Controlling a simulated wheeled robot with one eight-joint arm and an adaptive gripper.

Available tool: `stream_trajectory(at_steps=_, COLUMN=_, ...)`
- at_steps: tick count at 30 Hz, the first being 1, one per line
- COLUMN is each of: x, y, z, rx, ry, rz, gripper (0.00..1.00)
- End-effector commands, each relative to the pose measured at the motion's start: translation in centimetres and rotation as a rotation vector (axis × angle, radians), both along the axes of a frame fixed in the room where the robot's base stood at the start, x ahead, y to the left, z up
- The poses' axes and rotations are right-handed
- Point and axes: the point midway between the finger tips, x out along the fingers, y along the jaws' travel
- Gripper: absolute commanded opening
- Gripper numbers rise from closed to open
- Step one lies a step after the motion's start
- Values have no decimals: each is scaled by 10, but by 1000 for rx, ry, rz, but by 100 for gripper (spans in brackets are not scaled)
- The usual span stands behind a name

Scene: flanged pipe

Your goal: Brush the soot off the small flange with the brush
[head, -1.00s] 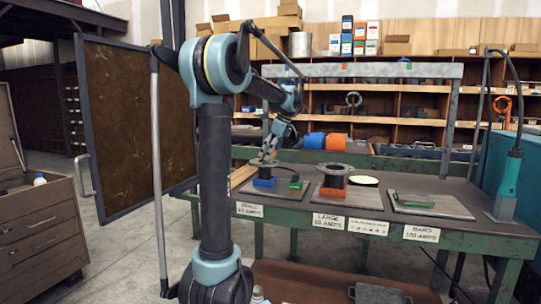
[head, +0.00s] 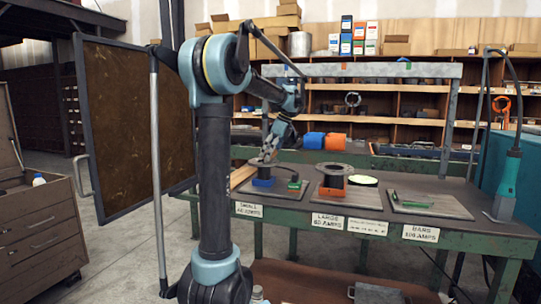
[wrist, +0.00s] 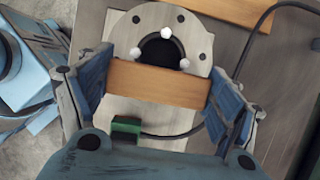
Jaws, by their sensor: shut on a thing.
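The small flange (wrist: 192,35) is a grey ring with bolt holes, three white dots and a dark round opening in the wrist view. In the head view the small flange (head: 256,164) sits above a blue block on the left plate of the bench. My gripper (wrist: 158,85) is shut on the brush (wrist: 158,84), whose plain wooden block spans the jaws. The brush lies across the near edge of the flange in the wrist view. Its bristles are hidden, so I cannot tell whether they touch. I cannot make out soot clearly.
A green clamp (wrist: 125,127) with a dark cable sits on the pale plate near the gripper. A wooden board (wrist: 235,10) lies beyond the flange. In the head view, a larger flange (head: 333,170) stands on the middle plate, and a right plate (head: 450,209) holds green bars.

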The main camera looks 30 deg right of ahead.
Motion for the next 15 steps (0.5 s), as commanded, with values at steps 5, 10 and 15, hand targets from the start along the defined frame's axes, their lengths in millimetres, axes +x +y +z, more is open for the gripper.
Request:
stream_trajectory(at_steps=5, x=7, y=6, z=-1, rx=0, ry=0, rz=0, gripper=64)
stream_trajectory(at_steps=10, x=5, y=4, z=0, rx=0, ry=0, rz=-1, gripper=64)
stream_trajectory(at_steps=15, x=-2, y=-2, z=0, rx=0, ry=0, rz=-1, gripper=64)
